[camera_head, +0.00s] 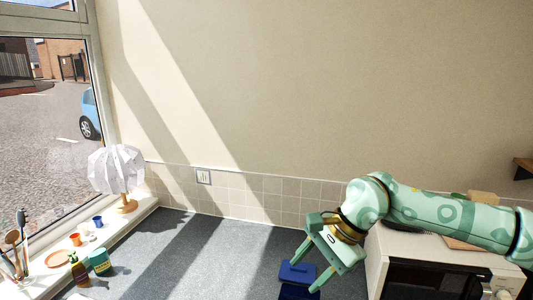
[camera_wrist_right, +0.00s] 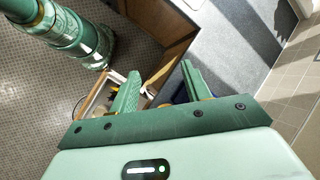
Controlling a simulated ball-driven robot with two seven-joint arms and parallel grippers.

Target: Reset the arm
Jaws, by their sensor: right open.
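My right arm comes in from the right in the head view, in front of a white microwave. Its green gripper (camera_head: 303,268) points down and left over the grey counter, with its two fingers apart. A dark blue container (camera_head: 297,272) lies below and behind the fingers, partly hidden by them. In the right wrist view the gripper (camera_wrist_right: 160,85) shows its two fingers spread with nothing held between them. A small bit of blue shows behind one finger there. My left gripper is not in view.
The microwave (camera_head: 437,250) stands on the right. The grey counter (camera_head: 215,262) is clear in the middle. A green can (camera_head: 100,262) and a bottle (camera_head: 78,269) stand at left.

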